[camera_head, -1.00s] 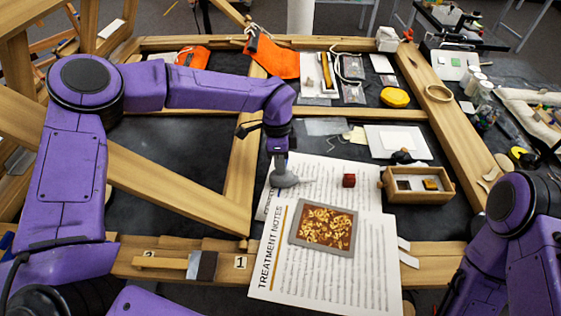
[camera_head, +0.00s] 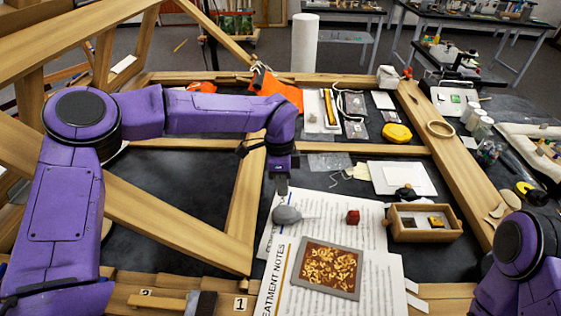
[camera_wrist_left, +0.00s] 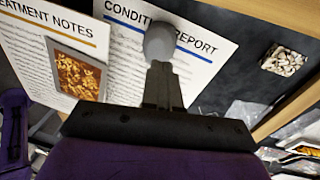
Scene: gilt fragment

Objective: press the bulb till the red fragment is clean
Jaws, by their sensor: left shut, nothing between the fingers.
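The grey bulb (camera_head: 287,215) lies on the printed sheets, its thin pale nozzle pointing right toward a small red block (camera_head: 353,217). My left gripper (camera_head: 282,191) is shut and empty, pointing down just above the bulb; whether it touches is unclear. In the left wrist view the bulb (camera_wrist_left: 159,40) shows right beyond the shut fingertips (camera_wrist_left: 161,72). A grey-edged panel with gold pattern on red-brown (camera_head: 327,267) lies on the treatment notes in front; it also shows in the left wrist view (camera_wrist_left: 77,72). Of my right arm only purple links show; its gripper is out of frame.
A small wooden box (camera_head: 407,235) with a gilt piece in it stands right of the red block. A brush (camera_head: 201,303) lies on the front wooden rail. Wooden frame bars (camera_head: 244,205) cross the dark surface. A yellow round item (camera_head: 397,132) lies farther back.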

